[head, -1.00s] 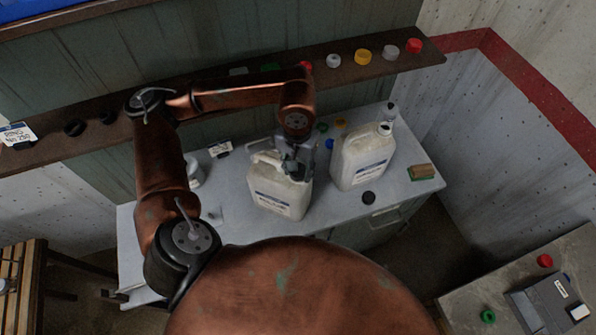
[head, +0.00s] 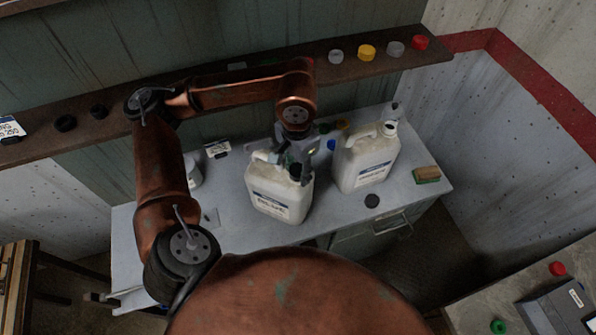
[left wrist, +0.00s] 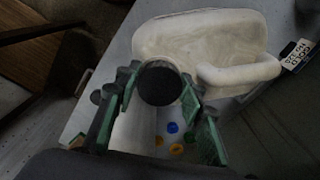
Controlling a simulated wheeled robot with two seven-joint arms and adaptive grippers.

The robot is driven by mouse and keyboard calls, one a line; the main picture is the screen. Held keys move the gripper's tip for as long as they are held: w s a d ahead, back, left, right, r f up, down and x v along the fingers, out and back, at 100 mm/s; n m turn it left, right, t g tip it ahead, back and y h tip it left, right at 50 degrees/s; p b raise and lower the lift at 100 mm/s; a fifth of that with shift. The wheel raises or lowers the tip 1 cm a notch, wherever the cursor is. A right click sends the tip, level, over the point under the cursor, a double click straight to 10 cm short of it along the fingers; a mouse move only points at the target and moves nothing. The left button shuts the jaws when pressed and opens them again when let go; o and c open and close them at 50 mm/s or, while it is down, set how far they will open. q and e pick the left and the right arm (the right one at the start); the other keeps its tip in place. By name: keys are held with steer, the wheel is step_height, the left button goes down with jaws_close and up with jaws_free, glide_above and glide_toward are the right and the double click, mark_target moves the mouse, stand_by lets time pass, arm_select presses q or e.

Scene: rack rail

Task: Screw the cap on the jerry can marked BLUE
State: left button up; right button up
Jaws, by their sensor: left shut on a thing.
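Two whitish jerry cans with blue-and-white labels stand upright on the grey bench (head: 228,222); the label words are too small to read. My left gripper (head: 297,170) is over the mouth end of the left can (head: 280,200), beside its handle. The right can (head: 365,165) stands beside it, its mouth clear of the gripper. In the left wrist view my left gripper's green-padded fingers (left wrist: 160,98) are closed around a dark round cap (left wrist: 160,82) at the near end of the can (left wrist: 200,38). Whether the cap sits on the neck is hidden. My right gripper is out of view.
Loose caps lie behind the cans, including a blue one (head: 331,145). A black disc (head: 371,201) and a green-and-brown block (head: 427,174) lie to the right. A shelf (head: 215,85) with several caps runs behind. A side table (head: 465,315) stands at lower right.

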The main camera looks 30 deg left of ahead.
arm_select(q)
steer(key=shift+s+d+f+m+b, duration=0.25)
steer(key=shift+s+d+m+b, duration=0.3)
steer(key=shift+m, duration=0.25)
steer(key=shift+d+r+m+b, duration=0.1)
steer(key=shift+r+m+b, duration=0.05)
steer(key=shift+m+b, duration=0.25)
steer(key=shift+w+r+m+b, duration=0.1)
steer(key=shift+w+m+b, duration=0.1)
steer(key=shift+m+b, duration=0.2)
steer(key=shift+w, duration=0.3)
steer(key=shift+w+a, duration=0.1)
steer(key=shift+a, duration=0.25)
steer(key=o, duration=0.9)
steer(key=shift+a, duration=0.1)
steer(key=shift+o, duration=0.9)
steer(key=shift+a, duration=0.1)
steer(key=o, duration=0.3)
steer(key=shift+s+d, duration=0.2)
steer(key=shift+s, duration=0.15)
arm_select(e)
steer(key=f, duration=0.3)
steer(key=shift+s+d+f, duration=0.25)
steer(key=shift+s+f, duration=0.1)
arm_select(q)
steer(key=shift+r, duration=0.1)
